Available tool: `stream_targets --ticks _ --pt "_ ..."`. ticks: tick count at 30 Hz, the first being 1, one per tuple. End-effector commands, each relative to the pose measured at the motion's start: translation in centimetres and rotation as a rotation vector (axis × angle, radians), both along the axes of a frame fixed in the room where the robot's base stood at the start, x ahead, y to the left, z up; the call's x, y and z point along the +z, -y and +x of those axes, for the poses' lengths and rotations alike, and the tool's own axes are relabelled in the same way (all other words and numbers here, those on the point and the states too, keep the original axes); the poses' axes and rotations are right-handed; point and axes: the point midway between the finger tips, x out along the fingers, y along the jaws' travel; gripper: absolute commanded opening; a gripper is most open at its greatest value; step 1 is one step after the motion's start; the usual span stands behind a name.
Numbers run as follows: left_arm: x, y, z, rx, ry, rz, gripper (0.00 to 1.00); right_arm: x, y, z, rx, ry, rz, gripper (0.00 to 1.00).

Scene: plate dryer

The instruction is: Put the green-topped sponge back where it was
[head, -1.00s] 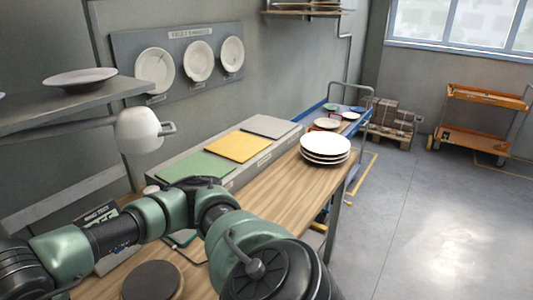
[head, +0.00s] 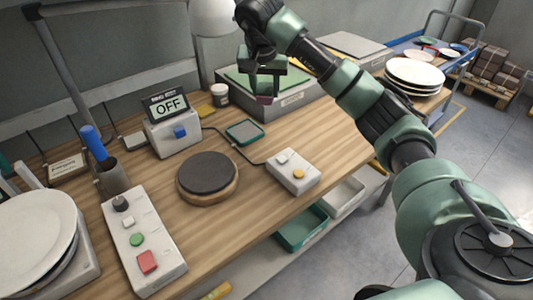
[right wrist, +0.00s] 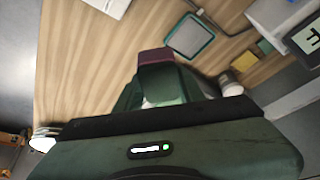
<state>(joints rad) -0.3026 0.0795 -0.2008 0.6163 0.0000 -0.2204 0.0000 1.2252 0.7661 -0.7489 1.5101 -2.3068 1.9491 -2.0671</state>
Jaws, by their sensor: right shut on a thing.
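My right gripper (head: 265,86) is shut on a small block with a dark red side (head: 264,99), held in the air in front of the grey box with the green pad. In the right wrist view the block's maroon part (right wrist: 156,56) shows beyond the fingers; I cannot tell whether its top is green. A dark tray with a green rim (head: 245,131) lies on the bench, nearer than the gripper; it also shows in the right wrist view (right wrist: 190,36). A yellow block (head: 205,110) lies behind that tray. My left gripper is out of view.
On the wooden bench stand an OFF display box (head: 173,131), a round dark turntable (head: 207,177), a small button box (head: 293,172), a control panel (head: 145,242), a jar (head: 220,95) and plates (head: 35,235). Stacked plates (head: 414,73) stand at the far right end.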

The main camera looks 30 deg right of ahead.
Motion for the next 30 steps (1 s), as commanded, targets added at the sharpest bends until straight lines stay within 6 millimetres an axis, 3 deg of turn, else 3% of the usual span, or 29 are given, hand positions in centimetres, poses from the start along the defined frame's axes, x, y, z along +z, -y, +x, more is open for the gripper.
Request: stream_targets --ticks 15,30 --pt "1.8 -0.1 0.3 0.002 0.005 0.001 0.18 -13.0 -0.1 -0.2 0.002 -0.006 0.001 0.00" --pt "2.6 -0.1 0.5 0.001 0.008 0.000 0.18 -18.4 -0.1 -0.1 0.001 -0.003 0.001 0.00"
